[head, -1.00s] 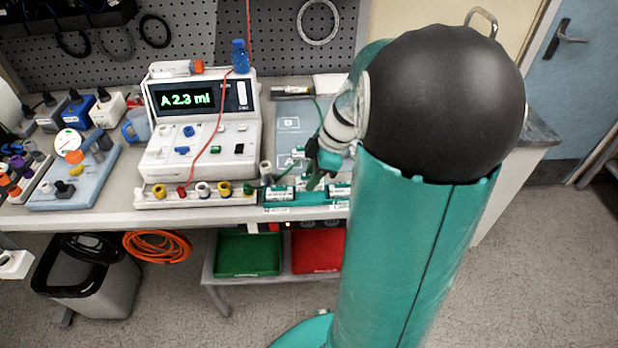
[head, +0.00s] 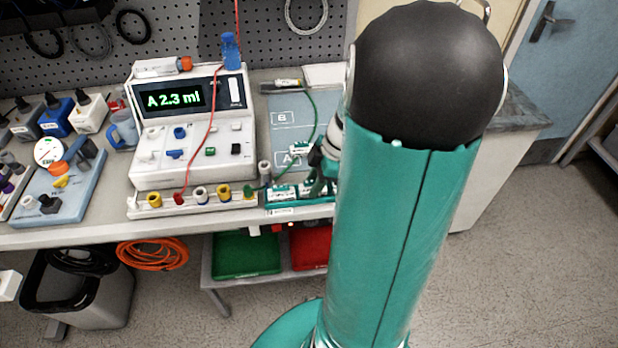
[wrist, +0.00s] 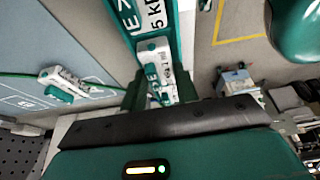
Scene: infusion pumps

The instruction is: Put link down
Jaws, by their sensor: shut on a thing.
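My gripper (wrist: 158,95) is shut on a small white and green labelled block, the link (wrist: 156,65), seen between the fingers in the wrist view. The link is at the end of a teal holder (wrist: 178,28) with white labels. Whether it touches the holder I cannot tell. In the head view my gripper (head: 318,182) is low at the right part of the teal holder row (head: 283,194), and the held link is hidden there. A white and green plug (head: 300,148) on a green lead lies on the grey-blue mat (head: 290,118) near the A mark; it shows in the wrist view too (wrist: 62,82).
The pump unit (head: 195,125) reads "A 2.3 ml" and stands left of the holder row. A strip of coloured sockets (head: 190,200) runs along the bench front. A blue bottle (head: 231,52) stands on the pump. Green (head: 247,255) and red (head: 309,247) trays are below.

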